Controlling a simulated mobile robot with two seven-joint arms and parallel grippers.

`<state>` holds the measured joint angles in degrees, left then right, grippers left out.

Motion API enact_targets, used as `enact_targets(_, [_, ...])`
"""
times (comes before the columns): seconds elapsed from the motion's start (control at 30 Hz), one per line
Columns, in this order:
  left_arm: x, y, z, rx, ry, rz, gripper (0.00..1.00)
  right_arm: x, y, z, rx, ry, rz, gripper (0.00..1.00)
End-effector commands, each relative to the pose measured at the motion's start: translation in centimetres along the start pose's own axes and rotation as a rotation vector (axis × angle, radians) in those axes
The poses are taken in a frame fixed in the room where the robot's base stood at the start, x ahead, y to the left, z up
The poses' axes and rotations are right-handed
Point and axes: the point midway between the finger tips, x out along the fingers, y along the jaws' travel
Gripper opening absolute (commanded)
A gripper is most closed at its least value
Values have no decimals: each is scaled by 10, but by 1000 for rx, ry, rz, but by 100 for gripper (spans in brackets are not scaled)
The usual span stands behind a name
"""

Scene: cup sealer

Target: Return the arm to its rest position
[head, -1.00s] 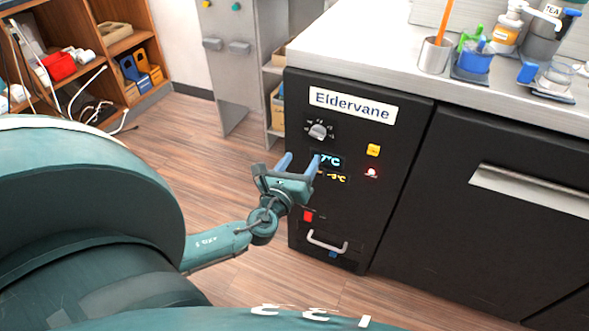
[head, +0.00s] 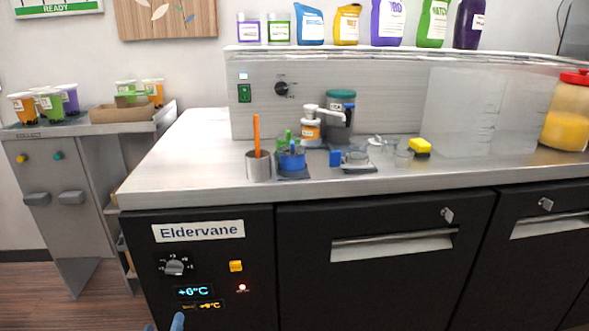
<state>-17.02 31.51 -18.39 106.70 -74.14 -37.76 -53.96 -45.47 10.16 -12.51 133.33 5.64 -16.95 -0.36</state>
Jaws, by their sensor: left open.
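Only the blue fingertips of my left gripper (head: 164,325) show, at the bottom edge of the head view. They are apart, with nothing seen between them. They show just below the temperature display (head: 192,292) of the black Eldervane cabinet (head: 240,265); the gap in depth cannot be told. The display reads about +0°C in blue, with a smaller orange reading below. A dial (head: 175,266), a yellow button (head: 236,266) and a lit red lamp (head: 242,287) are on the same panel. The rest of my left arm is out of view. My right gripper is not in view.
The steel counter (head: 190,155) holds a metal cup with an orange stick (head: 258,165), a blue container (head: 292,160), a pump bottle (head: 310,130) and a yellow sponge (head: 420,146). A grey stand with cups (head: 75,160) is at left. Wood floor shows at lower left.

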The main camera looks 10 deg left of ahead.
Motion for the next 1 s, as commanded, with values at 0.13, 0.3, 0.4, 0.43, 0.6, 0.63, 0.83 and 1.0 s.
enact_targets(0.13, [-43, -16, -46, -522, 207, 73, 59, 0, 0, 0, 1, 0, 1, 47])
enact_targets(0.3, [-105, -56, -80, -1314, 438, 231, 59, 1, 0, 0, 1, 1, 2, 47])
enact_targets(0.4, [-132, -81, -81, -1719, 519, 326, 59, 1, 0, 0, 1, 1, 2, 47])
enact_targets(0.43, [-139, -87, -80, -1830, 536, 355, 59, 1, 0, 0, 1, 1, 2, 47])
enact_targets(0.6, [-169, -118, -62, -2390, 597, 496, 59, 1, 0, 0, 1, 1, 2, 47])
enact_targets(0.63, [-172, -123, -57, -2483, 602, 519, 59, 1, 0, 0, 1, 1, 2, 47])
enact_targets(0.83, [-177, -139, -29, -2596, 586, 621, 59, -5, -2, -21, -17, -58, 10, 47])
enact_targets(1.0, [-177, -144, -17, -2534, 553, 700, 59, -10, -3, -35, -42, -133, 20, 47])
